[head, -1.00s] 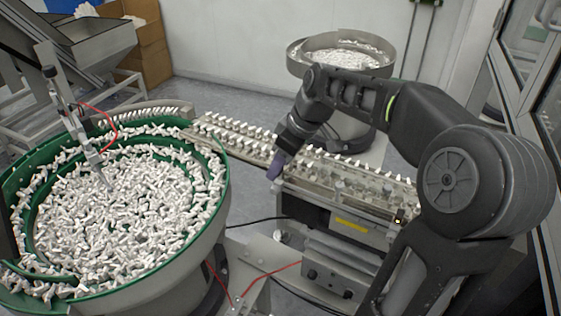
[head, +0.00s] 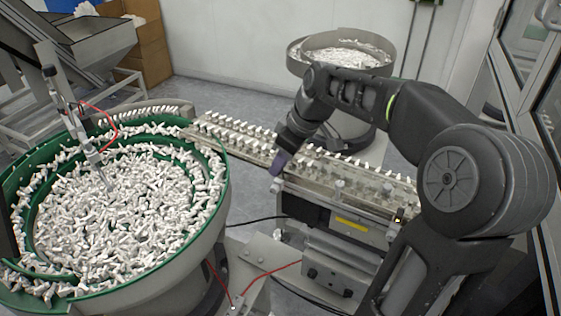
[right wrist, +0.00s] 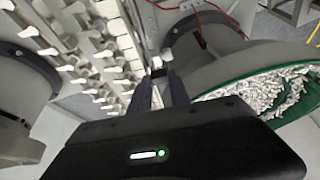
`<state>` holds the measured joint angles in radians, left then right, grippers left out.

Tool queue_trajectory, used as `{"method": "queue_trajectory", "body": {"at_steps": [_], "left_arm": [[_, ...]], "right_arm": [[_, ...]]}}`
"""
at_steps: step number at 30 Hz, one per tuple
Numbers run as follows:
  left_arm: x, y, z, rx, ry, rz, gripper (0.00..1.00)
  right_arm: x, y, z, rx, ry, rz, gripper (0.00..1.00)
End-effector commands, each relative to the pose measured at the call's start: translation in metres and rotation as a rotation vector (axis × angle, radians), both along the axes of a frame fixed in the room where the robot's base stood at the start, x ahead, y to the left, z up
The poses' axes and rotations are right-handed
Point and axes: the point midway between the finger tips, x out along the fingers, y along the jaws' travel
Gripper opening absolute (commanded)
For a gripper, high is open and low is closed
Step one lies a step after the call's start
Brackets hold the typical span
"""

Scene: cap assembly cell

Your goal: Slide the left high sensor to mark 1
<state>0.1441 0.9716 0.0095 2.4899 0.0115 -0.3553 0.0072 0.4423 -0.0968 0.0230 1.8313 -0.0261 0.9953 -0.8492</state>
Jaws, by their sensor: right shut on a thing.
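My right gripper (head: 277,165) points down at the front edge of the parts track (head: 330,193), near the track's left half. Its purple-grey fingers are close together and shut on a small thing. In the right wrist view the fingers (right wrist: 160,88) meet at a small pale block (right wrist: 156,63) beside the track, which I take to be the sensor. The sensor is mostly hidden by the fingers in the head view, and no mark can be read. My left gripper is not in view.
A large bowl with a green rim (head: 226,165), full of white parts, stands left of the track. A second bowl (head: 296,58) stands behind. Red cables (head: 270,270) run below the track. A glass door frame (head: 505,75) is at the right.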

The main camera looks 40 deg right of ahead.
Motion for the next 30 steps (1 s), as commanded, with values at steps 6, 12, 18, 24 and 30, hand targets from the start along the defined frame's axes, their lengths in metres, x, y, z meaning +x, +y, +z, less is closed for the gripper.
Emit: {"method": "queue_trajectory", "body": {"at_steps": [6, 12, 18, 24, 30], "left_arm": [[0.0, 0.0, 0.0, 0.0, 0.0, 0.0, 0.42], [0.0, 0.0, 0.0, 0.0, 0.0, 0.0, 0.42], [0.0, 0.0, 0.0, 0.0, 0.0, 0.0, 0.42], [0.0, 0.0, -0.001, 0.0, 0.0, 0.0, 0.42], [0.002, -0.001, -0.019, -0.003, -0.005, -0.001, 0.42]], "right_arm": [[0.0, 0.0, 0.0, -0.001, 0.0, 0.0, 0.0], [0.0, 0.0, 0.0, -0.001, 0.0, 0.0, 0.0], [0.0, 0.0, 0.001, 0.0, -0.001, 0.0, 0.0], [-0.001, -0.001, 0.0, -0.001, -0.002, -0.001, 0.0], [-0.029, -0.013, -0.003, -0.002, -0.004, -0.004, 0.0]]}}
